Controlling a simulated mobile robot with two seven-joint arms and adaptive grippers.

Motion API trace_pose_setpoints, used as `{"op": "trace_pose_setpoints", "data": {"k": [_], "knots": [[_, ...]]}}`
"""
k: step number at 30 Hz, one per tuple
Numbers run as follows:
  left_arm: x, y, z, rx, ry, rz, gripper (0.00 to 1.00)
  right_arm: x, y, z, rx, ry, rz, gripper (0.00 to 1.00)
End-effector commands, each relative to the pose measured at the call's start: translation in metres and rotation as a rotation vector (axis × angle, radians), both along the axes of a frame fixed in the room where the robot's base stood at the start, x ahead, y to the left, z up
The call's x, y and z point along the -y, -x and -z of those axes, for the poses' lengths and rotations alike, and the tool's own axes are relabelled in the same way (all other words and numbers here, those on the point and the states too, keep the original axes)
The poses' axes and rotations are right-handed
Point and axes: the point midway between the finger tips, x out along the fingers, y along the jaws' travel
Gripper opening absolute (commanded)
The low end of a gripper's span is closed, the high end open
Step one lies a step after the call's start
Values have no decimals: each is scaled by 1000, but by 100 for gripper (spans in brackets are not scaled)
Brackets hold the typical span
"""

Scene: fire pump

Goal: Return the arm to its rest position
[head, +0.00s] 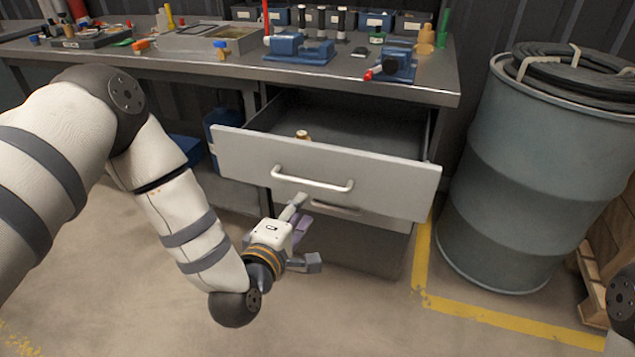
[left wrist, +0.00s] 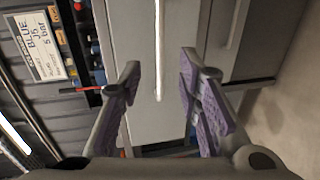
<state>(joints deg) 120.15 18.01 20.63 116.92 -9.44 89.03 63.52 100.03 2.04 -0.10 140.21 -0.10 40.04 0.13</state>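My left gripper (head: 306,232) is low in front of the workbench, just below the handle (head: 312,181) of the pulled-out upper drawer (head: 240,158). Its fingers are spread with nothing between them, and they look apart from the handle. In the left wrist view the open fingers (left wrist: 160,72) show their purple pads, with the drawer front and its pale handle (left wrist: 158,45) beyond them. My left arm comes in from the left and bends down at the elbow. Of my right arm only a dark joint shows at the right edge; its gripper is out of view.
A small brass part (head: 302,134) lies in the open drawer. The bench top (head: 350,77) carries blue vises (head: 300,48), a tray (head: 208,42) and small tools. A large grey-blue drum (head: 520,170) with coiled hose (head: 575,72) stands at right. Floor in front is clear.

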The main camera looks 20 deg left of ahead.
Motion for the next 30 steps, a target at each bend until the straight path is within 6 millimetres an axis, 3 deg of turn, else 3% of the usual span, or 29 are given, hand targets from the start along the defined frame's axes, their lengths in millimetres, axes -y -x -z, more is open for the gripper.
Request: {"op": "trace_pose_setpoints", "data": {"k": [4,7,9,11,13,15,18,21,24,30], "knots": [[4,11,13,-55,-46,32,32,0,-2,-2,6,0,0,40],[15,57,57,-247,-219,159,32,0,-8,-9,27,0,1,40],[18,112,97,-435,-389,312,32,0,-14,-15,47,0,1,40],[17,165,124,-590,-524,460,32,0,-19,-20,64,0,2,40],[9,232,145,-759,-662,649,32,0,-24,-26,83,0,2,40],[-3,296,155,-904,-771,843,32,0,-30,-31,101,-1,2,40],[-21,372,154,-1065,-867,1094,32,0,-35,-36,121,-1,3,40],[-36,421,146,-1162,-910,1272,32,0,-39,-39,133,0,3,40],[-43,445,140,-1207,-920,1362,32,0,-39,-40,136,-1,3,40],[-44,450,140,-1216,-920,1383,32,0,-39,-40,133,-1,3,40]]}}
